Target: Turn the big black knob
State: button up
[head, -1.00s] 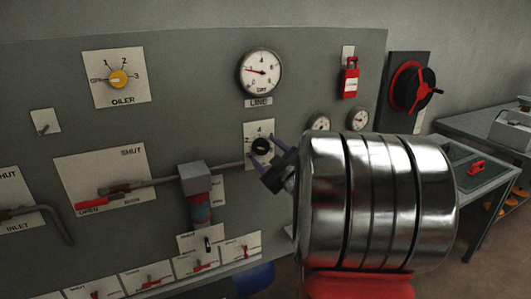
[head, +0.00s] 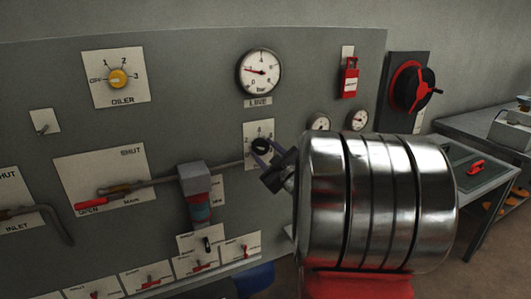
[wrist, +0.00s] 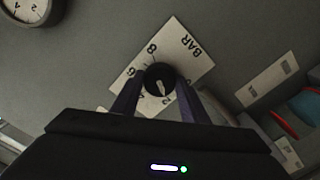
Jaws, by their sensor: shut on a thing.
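The black knob (head: 261,144) sits on a white plate (head: 249,129) with numbers, below the line gauge. In the wrist view the knob (wrist: 156,72) has a pale pointer, and its plate (wrist: 187,52) reads BAR. My gripper (head: 258,149) is at the knob, with one dark finger on each side of it. The wrist view shows my gripper (wrist: 159,85) shut on the knob from both sides. The fingers and the knob hide part of the plate's scale.
The line gauge (head: 259,72) is above the knob. A pipe with a red-ended lever (head: 102,201) runs to the left below it.

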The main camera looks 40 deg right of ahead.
jog(key=shift+a+m, duration=0.1)
jog(key=shift+m, duration=0.4)
jog(key=o, duration=1.1)
jog(key=shift+c, duration=0.2)
jog(key=shift+s, duration=0.1)
jog(key=v, duration=1.3)
jog(key=shift+s, duration=0.3)
jog(key=shift+a, duration=0.1)
